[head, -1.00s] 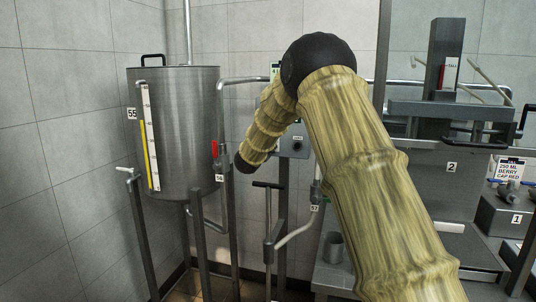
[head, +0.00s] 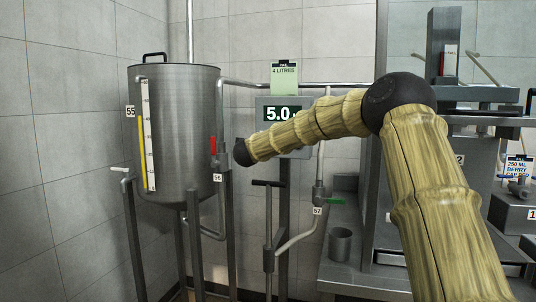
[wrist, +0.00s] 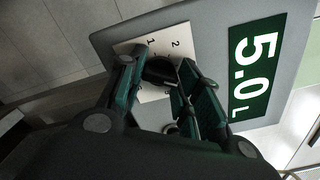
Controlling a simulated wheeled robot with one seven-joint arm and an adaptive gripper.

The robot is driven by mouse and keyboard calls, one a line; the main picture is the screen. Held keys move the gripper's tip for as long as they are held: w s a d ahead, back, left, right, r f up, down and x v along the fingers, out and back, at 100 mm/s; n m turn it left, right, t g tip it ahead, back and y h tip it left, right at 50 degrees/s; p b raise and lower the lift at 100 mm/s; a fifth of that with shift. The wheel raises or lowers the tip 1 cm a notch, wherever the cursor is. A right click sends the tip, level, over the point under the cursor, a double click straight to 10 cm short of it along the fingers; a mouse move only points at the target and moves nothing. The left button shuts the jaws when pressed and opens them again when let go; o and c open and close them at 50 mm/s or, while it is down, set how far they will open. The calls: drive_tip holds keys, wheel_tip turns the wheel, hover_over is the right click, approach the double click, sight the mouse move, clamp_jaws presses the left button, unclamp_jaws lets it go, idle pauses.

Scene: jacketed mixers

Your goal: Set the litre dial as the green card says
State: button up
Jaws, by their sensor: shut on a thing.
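The green card (head: 284,78) stands on top of the grey control box (head: 308,104) and reads "FILL 4 LITRES". The box's green display (head: 280,113) reads 5.0, and in the wrist view the display (wrist: 255,68) reads 5.0 L. The litre dial (wrist: 160,69) is a dark knob on a pale plate (wrist: 172,46) with numbers; 1, 2 and 3 can be made out. My gripper (wrist: 160,76) is shut on the dial, one finger on each side. The fingers hide part of the plate and the dial's pointing. The head view does not show my gripper or the dial.
A steel tank (head: 185,130) with a level gauge and a red-handled valve (head: 214,146) stands left of the box. A green-handled valve (head: 334,201) and a steel cup (head: 340,244) are below right. Pipes run close around the box.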

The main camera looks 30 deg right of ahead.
drive_tip(key=shift+r+m+b, duration=0.1)
drive_tip(key=shift+m+b, duration=1)
drive_tip(key=shift+r, duration=0.1)
drive_tip(key=o, duration=1)
drive_tip(key=shift+w, duration=0.1)
drive_tip(key=v, duration=1.2)
